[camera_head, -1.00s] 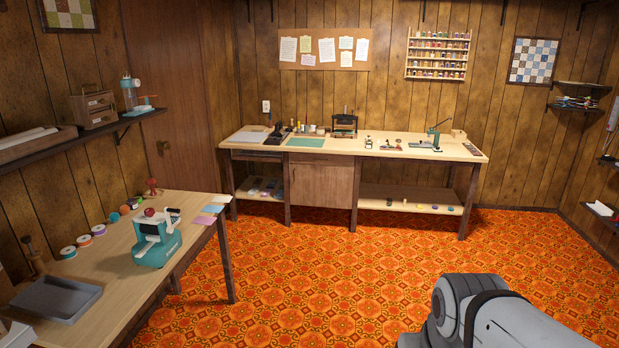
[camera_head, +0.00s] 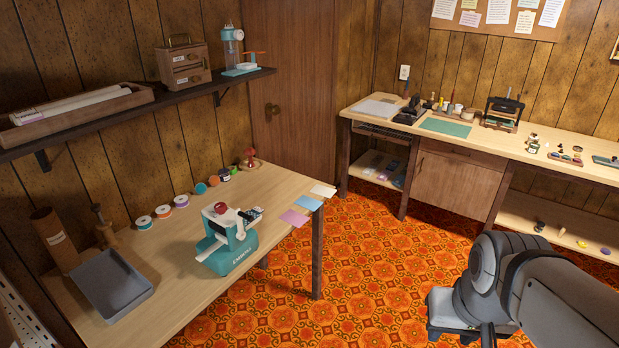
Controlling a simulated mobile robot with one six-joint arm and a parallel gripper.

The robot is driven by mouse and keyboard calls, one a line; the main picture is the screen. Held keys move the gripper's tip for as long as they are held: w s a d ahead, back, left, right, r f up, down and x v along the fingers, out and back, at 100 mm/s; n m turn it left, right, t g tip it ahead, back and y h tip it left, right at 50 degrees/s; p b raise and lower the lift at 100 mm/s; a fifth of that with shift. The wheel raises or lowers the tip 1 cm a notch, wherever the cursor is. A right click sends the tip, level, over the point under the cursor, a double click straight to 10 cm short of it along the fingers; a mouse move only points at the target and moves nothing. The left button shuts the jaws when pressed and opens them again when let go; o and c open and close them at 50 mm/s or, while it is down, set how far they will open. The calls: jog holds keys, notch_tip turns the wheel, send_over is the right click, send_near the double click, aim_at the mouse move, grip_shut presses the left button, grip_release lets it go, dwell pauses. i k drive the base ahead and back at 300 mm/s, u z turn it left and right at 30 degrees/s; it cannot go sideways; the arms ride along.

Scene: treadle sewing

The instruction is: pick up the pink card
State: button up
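The pink card (camera_head: 295,218) lies flat on the left table (camera_head: 182,262), near its right edge. It is the nearest in a row of cards, with a blue card (camera_head: 309,203) and a white card (camera_head: 323,191) beyond it. A teal hand-press machine (camera_head: 229,240) stands just left of the pink card. My arm shows at the lower right, over the floor and well apart from the table. Part of my gripper (camera_head: 455,322) may show at its lower end, but its fingers cannot be made out.
A grey tray (camera_head: 112,284) and several ribbon spools (camera_head: 163,211) sit on the left table. A dark wall shelf (camera_head: 135,112) hangs above it. A long workbench (camera_head: 387,119) stands along the back wall. The orange patterned floor (camera_head: 375,258) between is clear.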

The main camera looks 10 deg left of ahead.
aim_at(292, 218)
jog(key=u, duration=0.2)
jog(key=i, duration=1.2)
jog(key=u, duration=0.3)
